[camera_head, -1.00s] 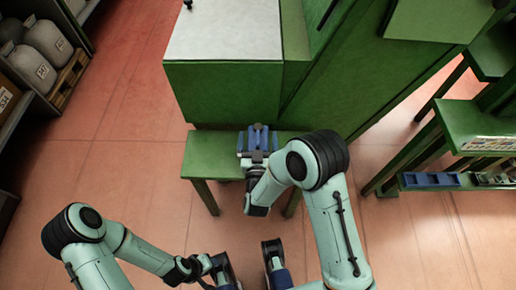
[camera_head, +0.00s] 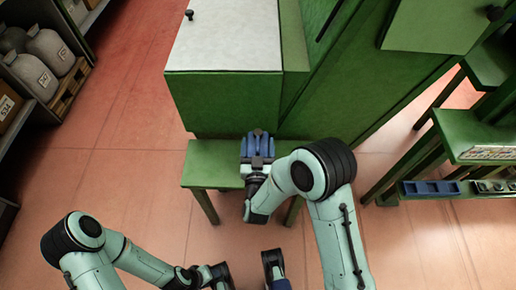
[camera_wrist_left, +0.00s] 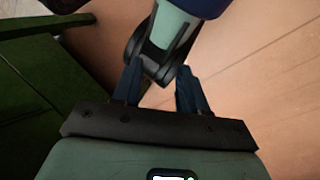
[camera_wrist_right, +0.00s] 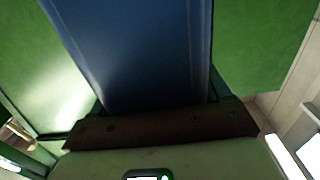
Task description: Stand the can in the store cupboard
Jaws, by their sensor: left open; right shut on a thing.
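The can is blue. It fills the gap between the fingers of my right gripper (camera_head: 257,160), and in the right wrist view the can (camera_wrist_right: 145,50) covers most of the middle. In the head view the can (camera_head: 259,140) shows just beyond the gripper, over the green bench and close to the green cabinet front. Its ends are hidden. The store cupboard seems to be the large green cabinet (camera_head: 225,105) with a pale top; I cannot see its inside. My left gripper (camera_wrist_left: 159,68) is open, with no object held; a part of my own body shows beyond its fingers.
The green bench (camera_head: 205,178) stands against the cabinet. A green rack (camera_head: 470,130) at the right holds a blue tray (camera_head: 430,188). Sacks (camera_head: 35,72) sit on a shelf at the far left. The reddish floor (camera_head: 120,160) between is clear.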

